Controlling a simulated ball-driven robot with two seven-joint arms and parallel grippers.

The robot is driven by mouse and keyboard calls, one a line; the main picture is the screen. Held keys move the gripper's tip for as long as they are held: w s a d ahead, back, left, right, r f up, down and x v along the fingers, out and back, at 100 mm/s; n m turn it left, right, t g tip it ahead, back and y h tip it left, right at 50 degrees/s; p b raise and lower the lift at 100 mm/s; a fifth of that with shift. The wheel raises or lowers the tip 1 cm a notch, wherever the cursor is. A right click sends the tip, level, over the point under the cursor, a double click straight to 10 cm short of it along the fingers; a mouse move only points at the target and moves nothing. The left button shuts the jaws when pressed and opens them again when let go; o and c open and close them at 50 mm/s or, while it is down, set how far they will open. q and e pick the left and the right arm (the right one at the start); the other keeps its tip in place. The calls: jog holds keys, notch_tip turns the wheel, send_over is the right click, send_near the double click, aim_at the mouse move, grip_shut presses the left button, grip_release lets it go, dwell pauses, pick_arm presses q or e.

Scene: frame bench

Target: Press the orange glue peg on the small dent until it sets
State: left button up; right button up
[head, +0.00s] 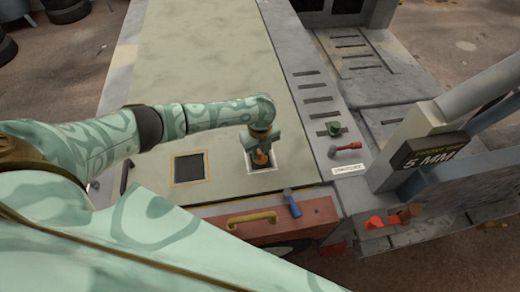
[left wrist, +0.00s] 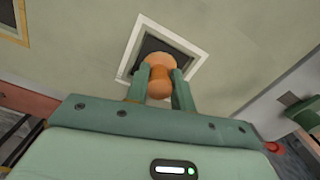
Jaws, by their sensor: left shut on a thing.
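My left gripper (head: 260,147) points down over a white-framed dark square (head: 251,171) on the bench top. It is shut on the orange glue peg (head: 261,158). In the left wrist view the fingers (left wrist: 159,74) grip the peg (left wrist: 160,83) from both sides, in front of the dark square, with the white frame (left wrist: 127,52) around it. The peg's far end and the small dent are hidden, so I cannot tell whether the peg touches the surface. My right gripper is not in view.
A yellow-framed dark square (head: 189,168) lies to the left. A "5 MM" display (head: 431,153) stands at right.

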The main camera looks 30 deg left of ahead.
pick_arm(q)
jog(key=shift+f+b, duration=0.3)
jog(key=shift+f, duration=0.1)
dwell(0.5)
dwell(1.5)
jog(key=o, duration=1)
jog(key=shift+o, duration=0.2)
notch_tip(320, 180, up, 16)
jog(key=p, duration=0.3)
jog(key=shift+r, duration=0.15)
jog(key=shift+s, duration=0.1)
